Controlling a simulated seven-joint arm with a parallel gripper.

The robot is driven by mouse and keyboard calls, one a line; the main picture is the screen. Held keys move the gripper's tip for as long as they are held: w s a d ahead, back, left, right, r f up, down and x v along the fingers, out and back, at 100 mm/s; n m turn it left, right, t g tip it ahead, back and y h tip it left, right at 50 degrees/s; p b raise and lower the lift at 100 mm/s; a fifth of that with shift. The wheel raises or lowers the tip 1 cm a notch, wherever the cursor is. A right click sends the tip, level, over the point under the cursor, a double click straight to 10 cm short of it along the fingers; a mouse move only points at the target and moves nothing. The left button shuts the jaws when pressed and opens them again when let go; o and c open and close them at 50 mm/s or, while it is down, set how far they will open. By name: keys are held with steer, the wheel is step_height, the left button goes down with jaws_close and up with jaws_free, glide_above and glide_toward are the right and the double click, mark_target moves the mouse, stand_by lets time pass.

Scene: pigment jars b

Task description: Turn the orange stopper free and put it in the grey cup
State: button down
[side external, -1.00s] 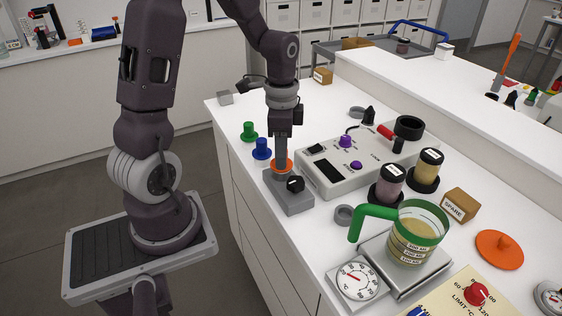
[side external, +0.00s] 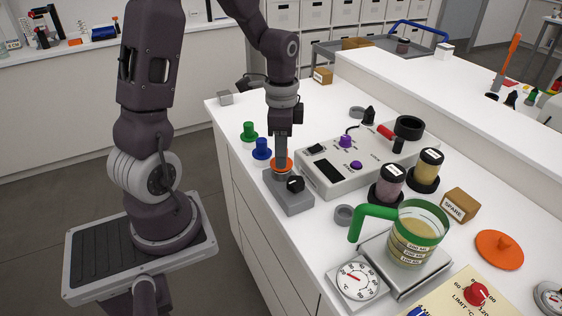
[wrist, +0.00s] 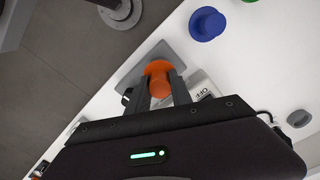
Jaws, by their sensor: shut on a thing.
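The orange stopper (side external: 282,164) is at the grey block (side external: 291,202) with a black knob near the bench's left edge. It also shows in the wrist view (wrist: 158,69), between the fingertips. My gripper (side external: 281,156) points down and is shut on the stopper from above. The stopper's underside is hidden, so I cannot tell whether it is still seated. A small grey round thing (side external: 345,214) stands right of the block, and another (side external: 357,112) stands behind the grey instrument. I cannot tell for sure which is the grey cup.
Blue (side external: 262,149) and green (side external: 249,131) stoppers stand just behind the block. The grey instrument (side external: 335,179) with knobs lies close on the right. A green-handled jug (side external: 417,236), two jars and a dial (side external: 357,281) stand to the front right.

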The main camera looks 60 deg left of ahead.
steer(key=shift+r, duration=0.7)
steer(key=shift+r, duration=2.45)
steer(key=w+d+m, duration=0.2)
steer(key=w+d, duration=0.2)
steer(key=d, duration=0.3)
steer(key=w+d+m, duration=0.2)
steer(key=w+d, duration=0.1)
steer(key=d, duration=0.5)
steer(key=f, duration=0.9)
steer(key=shift+w+d+f, duration=0.1)
steer(key=shift+w+d, duration=0.1)
steer(key=shift+d, duration=0.2)
steer(key=shift+f, duration=0.4)
